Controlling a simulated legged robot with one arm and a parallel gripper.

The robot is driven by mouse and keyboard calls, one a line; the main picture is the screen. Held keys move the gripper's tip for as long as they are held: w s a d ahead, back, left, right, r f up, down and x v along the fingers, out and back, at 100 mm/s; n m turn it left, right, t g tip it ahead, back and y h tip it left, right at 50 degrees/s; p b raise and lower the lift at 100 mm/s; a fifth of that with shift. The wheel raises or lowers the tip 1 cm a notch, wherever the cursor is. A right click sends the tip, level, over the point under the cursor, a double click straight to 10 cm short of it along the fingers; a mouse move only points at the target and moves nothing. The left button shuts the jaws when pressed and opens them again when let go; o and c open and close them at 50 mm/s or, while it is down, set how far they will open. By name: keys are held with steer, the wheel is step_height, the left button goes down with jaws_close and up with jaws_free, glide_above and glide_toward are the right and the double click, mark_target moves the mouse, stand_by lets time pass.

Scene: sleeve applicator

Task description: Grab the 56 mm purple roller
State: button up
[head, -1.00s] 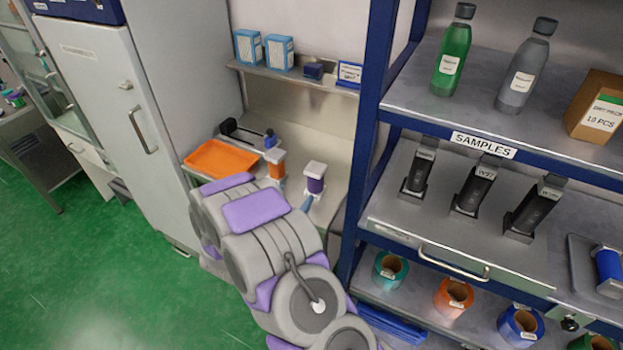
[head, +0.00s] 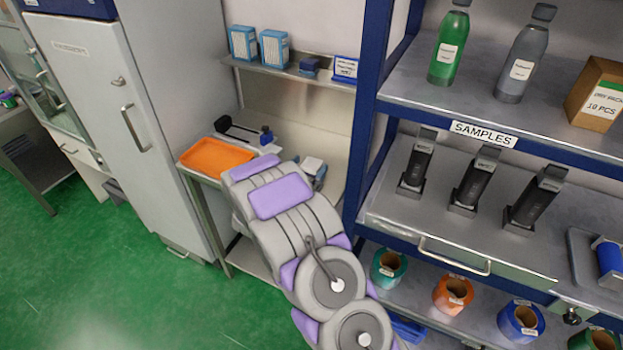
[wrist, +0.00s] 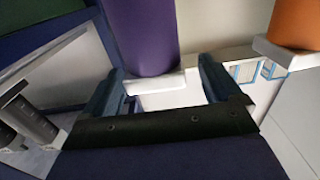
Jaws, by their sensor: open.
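The purple roller (wrist: 140,35) fills the upper middle of the wrist view, with a white end piece (wrist: 156,83) on it. My gripper (wrist: 161,66) is open. Its two blue fingers lie apart on either side of that white end, and I cannot tell whether they touch it. In the head view my arm hides my gripper and most of the roller; only a white top (head: 313,164) shows beyond the arm. No size marking is readable.
An orange roller (wrist: 294,22) stands to the right in the wrist view. In the head view an orange tray (head: 216,155) lies on the bench left of my arm. The blue-framed sample rack (head: 367,130) stands close on the right.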

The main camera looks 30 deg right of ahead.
mark_target(316, 159)
steer(key=shift+b+x, duration=0.35)
steer(key=shift+x, duration=1.55)
steer(key=shift+s+d, duration=0.1)
steer(key=shift+f, duration=0.1)
jaws_close()
